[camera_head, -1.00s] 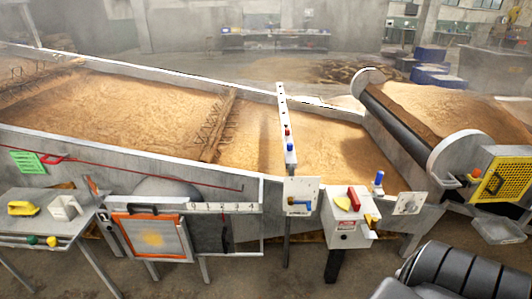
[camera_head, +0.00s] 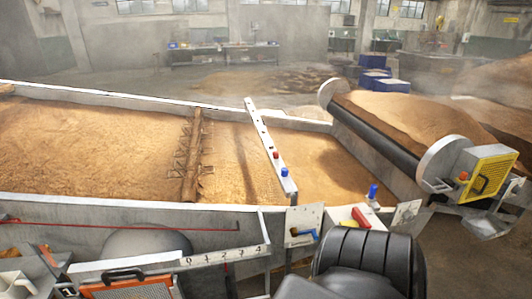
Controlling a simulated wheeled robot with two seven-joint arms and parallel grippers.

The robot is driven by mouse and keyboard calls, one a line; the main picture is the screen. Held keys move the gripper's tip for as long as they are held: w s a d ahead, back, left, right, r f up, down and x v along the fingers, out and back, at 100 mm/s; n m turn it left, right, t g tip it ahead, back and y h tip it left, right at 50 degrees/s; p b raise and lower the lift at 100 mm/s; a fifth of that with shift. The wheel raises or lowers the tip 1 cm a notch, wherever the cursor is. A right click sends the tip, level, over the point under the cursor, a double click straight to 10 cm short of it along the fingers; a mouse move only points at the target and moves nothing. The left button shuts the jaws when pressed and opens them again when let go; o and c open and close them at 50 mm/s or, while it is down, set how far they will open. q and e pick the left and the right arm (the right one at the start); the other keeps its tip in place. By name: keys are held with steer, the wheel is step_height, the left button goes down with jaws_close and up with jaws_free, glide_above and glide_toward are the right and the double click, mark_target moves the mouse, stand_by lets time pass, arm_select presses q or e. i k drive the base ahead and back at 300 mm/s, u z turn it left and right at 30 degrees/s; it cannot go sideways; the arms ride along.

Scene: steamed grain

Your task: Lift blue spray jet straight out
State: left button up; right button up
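Several small blue parts are in view, and I cannot tell for sure which is the spray jet. An upright blue piece (camera_head: 373,192) stands on a small base at the trough's front edge, right of centre. A blue knob (camera_head: 284,172) sits beside a red knob (camera_head: 276,155) on the pale perforated bar (camera_head: 265,145) across the trough. A blue lever (camera_head: 306,234) is on a white plate below the bar. A black ribbed link of my arm fills the bottom centre-right. Neither gripper's fingers show.
The long trough (camera_head: 90,205) of steamed grain spans the view, with a wooden rake (camera_head: 190,155) across it. A roller (camera_head: 375,128) and a yellow guard (camera_head: 492,175) stand at right. A red and white box (camera_head: 352,217) is partly hidden behind my arm link.

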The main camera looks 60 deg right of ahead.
mark_target(284, 171)
steer(key=z, duration=0.4)
steer(key=i, duration=0.7)
steer(key=z, duration=0.75)
